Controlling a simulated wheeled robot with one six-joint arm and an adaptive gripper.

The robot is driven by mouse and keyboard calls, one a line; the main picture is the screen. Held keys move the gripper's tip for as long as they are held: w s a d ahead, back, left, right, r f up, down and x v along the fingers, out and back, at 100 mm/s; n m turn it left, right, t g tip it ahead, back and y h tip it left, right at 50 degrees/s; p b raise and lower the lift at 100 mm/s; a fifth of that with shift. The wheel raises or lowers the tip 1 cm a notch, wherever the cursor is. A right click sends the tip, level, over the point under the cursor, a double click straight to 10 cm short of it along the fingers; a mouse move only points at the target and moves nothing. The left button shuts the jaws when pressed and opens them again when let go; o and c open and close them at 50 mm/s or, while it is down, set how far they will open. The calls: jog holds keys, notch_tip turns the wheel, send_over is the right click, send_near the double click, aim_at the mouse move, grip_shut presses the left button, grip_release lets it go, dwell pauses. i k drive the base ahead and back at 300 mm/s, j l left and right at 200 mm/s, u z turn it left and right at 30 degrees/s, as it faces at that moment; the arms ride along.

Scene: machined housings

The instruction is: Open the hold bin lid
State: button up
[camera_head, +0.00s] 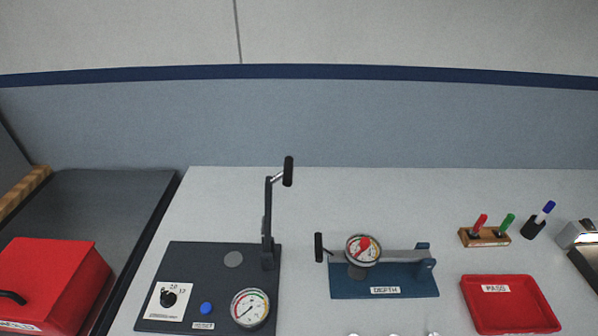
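A red box (55,275) with a black bar handle (11,297) is at the lower left, cut off by the picture's left edge. It looks like the hold bin, with its red lid down. A white label (18,326) with coloured print shows at the bottom of it, too cut off to read. The side beyond the frame is hidden. My gripper is not in this view.
The box is on a dark surface (100,200) left of the light table (320,220). A dark test panel (205,255) with an upright lever and gauge is to its right. Beyond are a blue depth fixture (400,280), pen holder (485,238) and red PASS tray (510,305).

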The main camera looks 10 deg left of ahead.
aim_at(35, 274)
jog(key=i+j+u, duration=0.15)
jog(key=u, duration=1.55)
jog(key=i+j, duration=0.3)
jog(key=j, duration=0.15)
jog(key=i+j, duration=0.3)
jog(key=j, duration=0.15)
